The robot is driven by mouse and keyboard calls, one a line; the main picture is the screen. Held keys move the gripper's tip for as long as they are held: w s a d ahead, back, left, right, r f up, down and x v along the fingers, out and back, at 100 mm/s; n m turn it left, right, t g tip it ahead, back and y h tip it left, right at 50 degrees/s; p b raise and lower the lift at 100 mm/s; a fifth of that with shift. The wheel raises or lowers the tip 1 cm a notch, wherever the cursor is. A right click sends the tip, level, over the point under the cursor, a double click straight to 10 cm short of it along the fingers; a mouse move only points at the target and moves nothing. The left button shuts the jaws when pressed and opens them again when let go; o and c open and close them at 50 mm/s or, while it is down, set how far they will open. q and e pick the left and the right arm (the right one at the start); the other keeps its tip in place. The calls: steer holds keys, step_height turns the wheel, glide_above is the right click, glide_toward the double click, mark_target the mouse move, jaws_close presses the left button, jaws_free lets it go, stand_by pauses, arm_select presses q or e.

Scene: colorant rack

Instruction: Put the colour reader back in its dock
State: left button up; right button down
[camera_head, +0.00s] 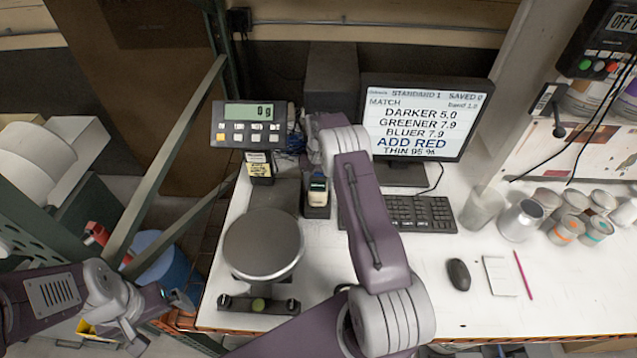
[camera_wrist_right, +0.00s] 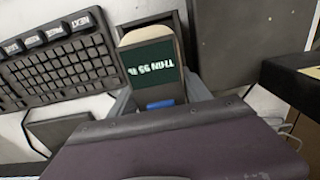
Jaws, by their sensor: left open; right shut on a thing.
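The colour reader (camera_wrist_right: 155,70) is a dark handheld block with a cream end, a blue button and a screen reading "THIN 95 %", upside down in the right wrist view. My right gripper (camera_wrist_right: 160,92) is shut on it, with a grey finger on each side. The dark dock (camera_wrist_right: 176,22) shows behind the reader's cream end. In the head view the reader (camera_head: 317,188) is over the dock (camera_head: 317,210), left of the keyboard. I cannot tell whether it is fully seated. My left gripper (camera_head: 158,320) is open and empty, low at the left, off the table.
A scale (camera_head: 264,245) with a round plate stands left of the dock, its display (camera_head: 249,125) reading 0 g. The keyboard (camera_head: 420,213) and monitor (camera_head: 425,120) are to the right. A mouse (camera_head: 458,274), notepad (camera_head: 500,276) and several jars (camera_head: 570,228) lie farther right.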

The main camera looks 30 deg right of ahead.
steer(key=shift+f, duration=0.15)
steer(key=shift+c, duration=2.4)
jaws_free()
